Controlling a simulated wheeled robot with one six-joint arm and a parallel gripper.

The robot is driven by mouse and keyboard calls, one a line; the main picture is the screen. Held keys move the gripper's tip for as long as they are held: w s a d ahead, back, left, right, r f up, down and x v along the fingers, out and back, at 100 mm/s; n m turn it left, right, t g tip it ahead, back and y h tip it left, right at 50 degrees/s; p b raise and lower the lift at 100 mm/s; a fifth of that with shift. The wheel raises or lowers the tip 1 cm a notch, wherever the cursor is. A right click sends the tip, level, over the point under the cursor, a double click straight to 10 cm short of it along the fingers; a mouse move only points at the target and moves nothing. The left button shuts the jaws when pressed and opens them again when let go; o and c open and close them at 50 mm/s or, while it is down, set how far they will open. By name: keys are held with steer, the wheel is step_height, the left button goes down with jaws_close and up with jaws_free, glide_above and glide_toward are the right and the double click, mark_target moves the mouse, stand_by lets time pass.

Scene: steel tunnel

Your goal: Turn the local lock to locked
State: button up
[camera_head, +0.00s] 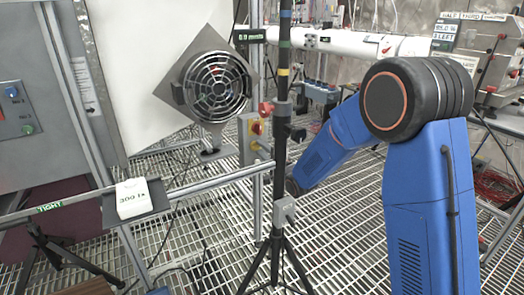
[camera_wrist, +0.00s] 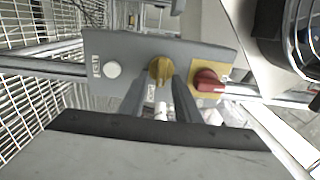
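A grey control box (camera_wrist: 210,52) crosses the upper middle of the wrist view. It bears a yellow knob (camera_wrist: 160,68) at its centre, a round white button (camera_wrist: 112,69) to the left and a red knob (camera_wrist: 208,80) on a yellow plate to the right. The labels are too small to read. My gripper (camera_wrist: 162,82) points at the yellow knob, its two fingers apart, one at each side of it. I see no clear contact. In the head view, the box (camera_head: 246,140) hangs on a post behind a dark pole; my gripper is not clearly visible there.
A round caged fan (camera_head: 216,86) is mounted above and left of the box; it shows at the wrist view's upper right. A dark tripod pole (camera_head: 283,120) stands close beside the box. A rail (camera_head: 215,180) runs just below, over a grated floor.

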steer(key=v, duration=0.7)
steer(key=shift+d, duration=0.15)
